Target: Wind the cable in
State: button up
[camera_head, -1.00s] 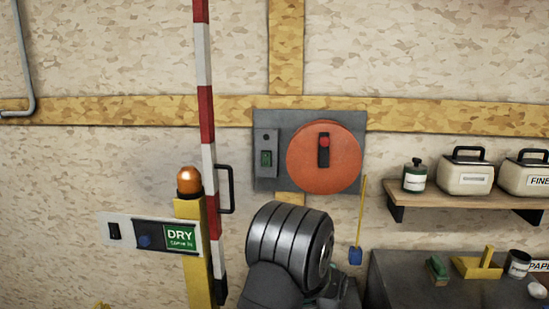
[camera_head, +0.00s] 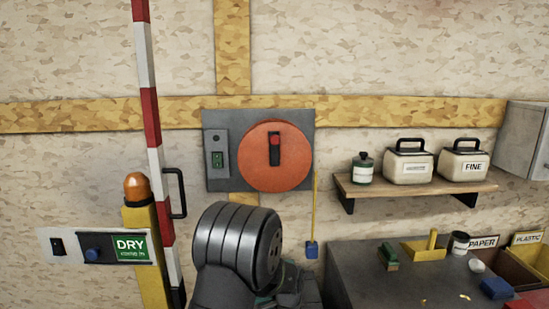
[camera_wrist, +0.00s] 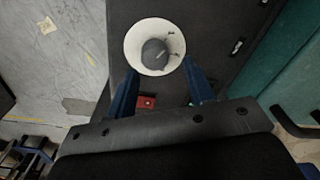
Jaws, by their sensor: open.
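An orange round reel (camera_head: 258,165) is mounted on a grey wall plate (camera_head: 222,122). A black crank with a red knob (camera_head: 275,141) stands upright on its face, knob at the top. The yellow cable (camera_head: 315,205) hangs straight down by the reel's right side, with a blue plug (camera_head: 312,250) at its lower end. A small grey box (camera_head: 216,150) with a green switch is left of the reel. My gripper (camera_wrist: 158,78) shows in the wrist view with its two blue fingers apart, away from the reel. In the head view my arm hides it.
A white round thing (camera_wrist: 136,45) with a grey centre lies beyond my fingertips. A striped pole (camera_head: 151,105) and post with an orange lamp (camera_head: 137,188) stand left. A shelf (camera_head: 420,190) with containers and a dark bench (camera_head: 365,285) are right. Wall before the reel is clear.

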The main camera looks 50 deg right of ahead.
jog(key=w+d+r+n+t+h, duration=0.25)
jog(key=d+r+h, duration=0.3)
jog(key=r, duration=0.55)
jog(key=w+d+r+n+t+h, duration=0.25)
jog(key=d+r+h, duration=0.3)
jog(key=r, duration=0.65)
jog(key=n+t+h, duration=0.4)
jog(key=n+t, duration=0.4)
jog(key=t, duration=0.3)
send_near(275, 140)
jog(key=x, duration=1)
jog(key=shift+w+d+r, duration=0.1)
jog(key=shift+w+d, duration=0.1)
jog(key=shift+w, duration=0.1)
grip_shut()
